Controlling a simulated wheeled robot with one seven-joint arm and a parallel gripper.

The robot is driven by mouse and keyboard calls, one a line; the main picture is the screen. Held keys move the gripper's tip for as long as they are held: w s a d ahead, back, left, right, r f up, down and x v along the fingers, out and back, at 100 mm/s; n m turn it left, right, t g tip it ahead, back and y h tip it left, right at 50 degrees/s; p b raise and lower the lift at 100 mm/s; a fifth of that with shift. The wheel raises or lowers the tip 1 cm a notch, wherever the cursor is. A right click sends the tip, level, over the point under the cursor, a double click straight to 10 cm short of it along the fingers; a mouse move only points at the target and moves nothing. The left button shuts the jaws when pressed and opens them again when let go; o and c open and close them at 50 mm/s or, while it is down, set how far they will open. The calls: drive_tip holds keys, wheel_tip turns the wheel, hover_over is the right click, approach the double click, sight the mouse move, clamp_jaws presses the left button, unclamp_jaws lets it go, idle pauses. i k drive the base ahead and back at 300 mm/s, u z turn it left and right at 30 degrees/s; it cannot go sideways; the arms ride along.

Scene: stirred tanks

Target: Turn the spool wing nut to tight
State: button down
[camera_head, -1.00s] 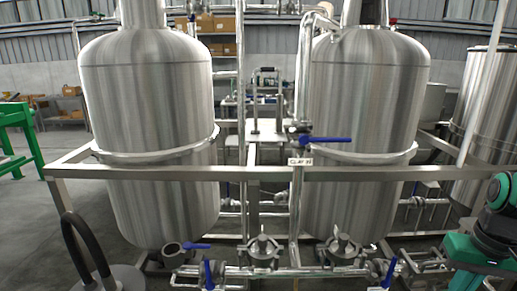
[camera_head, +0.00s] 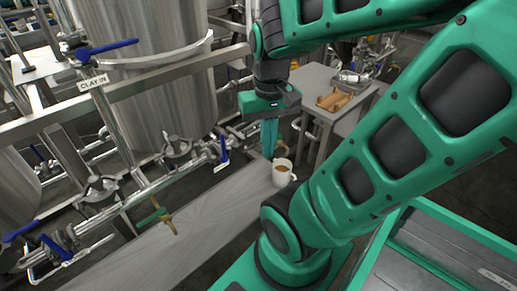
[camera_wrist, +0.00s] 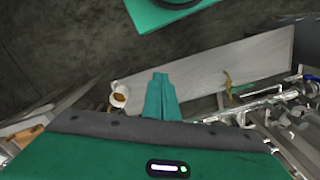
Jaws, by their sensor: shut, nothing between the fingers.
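My gripper (camera_head: 268,152) points down, its green fingers shut and empty, just behind the white mug in the head view. In the wrist view its fingers (camera_wrist: 161,85) also lie together with nothing held. The steel pipe line (camera_head: 140,190) runs to the left of my gripper, with clamped fittings (camera_head: 177,148) and (camera_head: 100,187) on it. A wing nut is too small to make out on these, so I cannot tell which is the spool's or how it is turned. The gripper is apart from the pipe line.
A white mug (camera_head: 283,172) with brown contents stands on the long steel surface (camera_head: 150,255). A brass fitting with a green handle (camera_head: 160,216) is near the pipe. Blue valve handles (camera_head: 223,149) stick out. A side table (camera_head: 315,78) is behind; a tank (camera_head: 150,60) is upper left.

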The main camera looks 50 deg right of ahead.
sight(258, 148)
drive_tip(key=z, duration=2.45)
drive_tip(key=k, duration=0.7)
drive_tip(key=u, duration=1.65)
